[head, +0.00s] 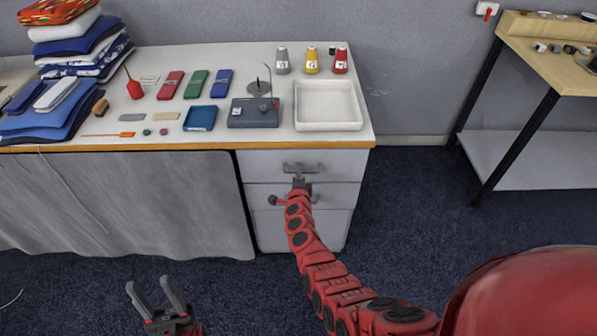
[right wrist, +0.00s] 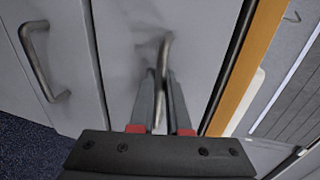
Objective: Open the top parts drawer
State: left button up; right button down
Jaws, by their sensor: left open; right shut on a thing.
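The top parts drawer (head: 258,163) is the upper grey front of the cabinet under the table's right end. Its front looks about flush with the fronts below. Its metal bar handle (head: 287,167) also shows in the right wrist view (right wrist: 167,45). My right gripper (head: 301,183) is shut on this handle, with the bar between the fingertips (right wrist: 163,80). My left gripper (head: 149,284) is open and empty, low over the floor in front of the grey cloth, well away from the drawer.
A lower drawer handle (right wrist: 45,60) is left of the gripper in the right wrist view. The table's orange edge (head: 190,145) runs just above the top drawer. A white tray (head: 328,124) and several small items stand on top. Floor (head: 410,200) right of the cabinet is clear.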

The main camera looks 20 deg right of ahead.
jog(key=f+v, duration=0.3)
jog(key=v, duration=1)
jog(key=s+f+v, duration=0.1)
jog(key=f+v, duration=0.1)
jog(key=v, duration=1.2)
jog(key=shift+s+a+f+p, duration=0.25)
jog(key=shift+f+p, duration=0.1)
jog(key=shift+p, duration=0.05)
jog(key=c, duration=1.2)
grip_release()
jog(key=shift+o, duration=0.2)
jog(key=shift+s, duration=0.1)
